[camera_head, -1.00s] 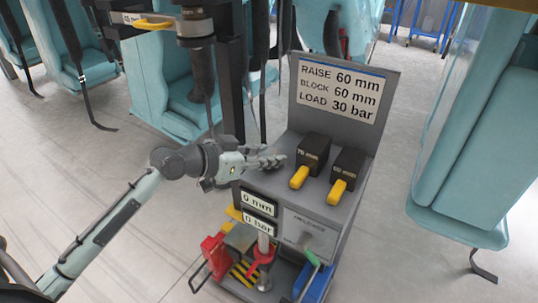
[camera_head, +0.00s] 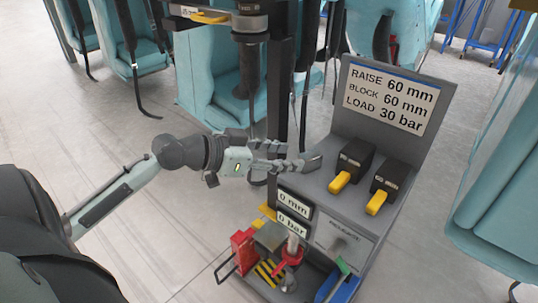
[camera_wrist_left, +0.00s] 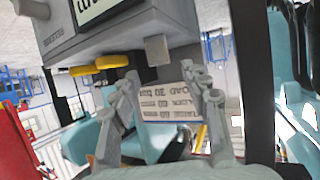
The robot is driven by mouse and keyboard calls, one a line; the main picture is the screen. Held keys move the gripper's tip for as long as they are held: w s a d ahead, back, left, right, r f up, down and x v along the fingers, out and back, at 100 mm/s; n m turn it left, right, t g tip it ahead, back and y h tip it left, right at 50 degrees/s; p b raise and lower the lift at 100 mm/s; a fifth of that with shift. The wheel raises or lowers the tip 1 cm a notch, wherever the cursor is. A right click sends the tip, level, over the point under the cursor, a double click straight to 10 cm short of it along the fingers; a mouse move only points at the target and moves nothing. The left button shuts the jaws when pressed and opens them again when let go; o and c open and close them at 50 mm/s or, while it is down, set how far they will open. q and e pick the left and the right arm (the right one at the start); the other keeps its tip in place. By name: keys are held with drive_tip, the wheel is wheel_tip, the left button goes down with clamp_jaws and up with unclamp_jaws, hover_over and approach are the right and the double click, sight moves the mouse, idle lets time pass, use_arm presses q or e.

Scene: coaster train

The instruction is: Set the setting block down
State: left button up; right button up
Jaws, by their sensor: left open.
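Two yellow handles (camera_wrist_left: 112,62) show above the fingers there. My right gripper is not in view.
A sign (camera_head: 390,97) reads RAISE 60 mm, BLOCK 60 mm, LOAD 30 bar. Displays (camera_head: 294,204) read 0 mm and 0 bar. A dark post (camera_head: 283,90) and teal seats (camera_head: 207,75) stand behind my gripper.

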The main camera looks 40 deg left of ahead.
use_arm(q)
drive_tip(key=v, duration=0.4)
drive_tip(key=s+a+f+n+g+y, duration=0.1)
drive_tip(key=s+f+g+y, duration=0.1)
drive_tip(key=f, duration=0.8)
drive_tip(key=s+a+f+n+g+y, duration=0.1)
drive_tip(key=s+a+f+n+y, duration=0.1)
drive_tip(key=f, duration=0.7)
drive_tip(key=s+d+f+g+y, duration=0.1)
drive_tip(key=s+d+f+g, duration=0.2)
drive_tip(key=f, duration=0.6)
drive_tip(key=s+d+f+g+y, duration=0.2)
drive_tip(key=s+d+f, duration=0.1)
drive_tip(key=s+f, duration=0.4)
wheel_tip(320, 180, down, 3)
drive_tip(key=shift+r+n+g, duration=0.1)
drive_tip(key=shift+n+g, duration=0.3)
drive_tip(key=shift+d, duration=0.1)
